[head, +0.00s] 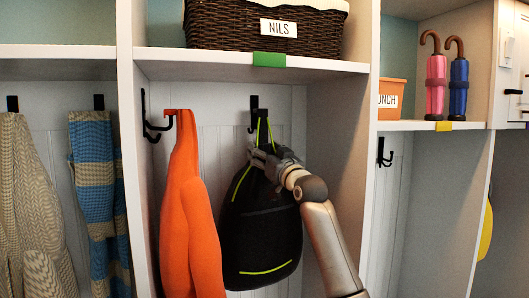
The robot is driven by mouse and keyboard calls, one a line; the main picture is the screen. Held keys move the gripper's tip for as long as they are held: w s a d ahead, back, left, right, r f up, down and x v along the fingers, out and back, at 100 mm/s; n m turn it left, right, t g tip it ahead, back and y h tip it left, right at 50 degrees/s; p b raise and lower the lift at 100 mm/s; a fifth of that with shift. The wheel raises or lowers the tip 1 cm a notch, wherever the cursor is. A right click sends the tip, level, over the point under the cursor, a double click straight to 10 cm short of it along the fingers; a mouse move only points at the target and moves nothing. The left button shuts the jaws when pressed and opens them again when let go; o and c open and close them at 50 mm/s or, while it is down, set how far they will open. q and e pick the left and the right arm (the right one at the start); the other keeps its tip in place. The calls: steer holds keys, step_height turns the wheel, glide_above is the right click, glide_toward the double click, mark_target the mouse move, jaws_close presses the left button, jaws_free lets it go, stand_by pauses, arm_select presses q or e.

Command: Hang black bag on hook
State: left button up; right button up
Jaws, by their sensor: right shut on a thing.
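The black bag (259,236) with yellow-green trim is in the middle cubby, upright against the white back panel. Its strap loop (264,130) rises at the top, in front of a black hook (254,106) on the back wall. I cannot tell whether the loop is over the hook or only in front of it. My right gripper (264,157) is shut on the bag at the base of the loop. Its fingers partly hide the bag's top. My left gripper is not in view.
An orange garment (190,220) hangs on another black hook (150,125) just left of the bag. A wicker basket (240,22) sits on the shelf above. Cubby walls stand on both sides. The right cubby's hook (384,153) is bare. Towels (97,190) hang at left.

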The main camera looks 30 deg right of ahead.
steer(key=shift+r, duration=0.1)
steer(key=o, duration=1.4)
steer(key=shift+s, duration=0.1)
steer(key=shift+a+r+b+v, duration=0.15)
steer(key=shift+b+v, duration=0.3)
steer(key=shift+v, duration=0.4)
steer(key=shift+a+r+b+v, duration=0.15)
steer(key=shift+b+v, duration=0.25)
steer(key=shift+v, duration=0.5)
steer(key=shift+a+r+b+v, duration=0.15)
steer(key=shift+b+v, duration=0.3)
steer(key=shift+v, duration=0.4)
steer(key=shift+a+r+b+v, duration=0.25)
steer(key=shift+b+v, duration=0.15)
steer(key=shift+v, duration=0.85)
steer(key=shift+a+r+b+v, duration=0.2)
steer(key=shift+b+v, duration=0.2)
steer(key=shift+v, duration=0.9)
steer(key=shift+a+r+b+v, duration=0.1)
steer(key=shift+r+b+v, duration=0.25)
steer(key=shift+v, duration=0.9)
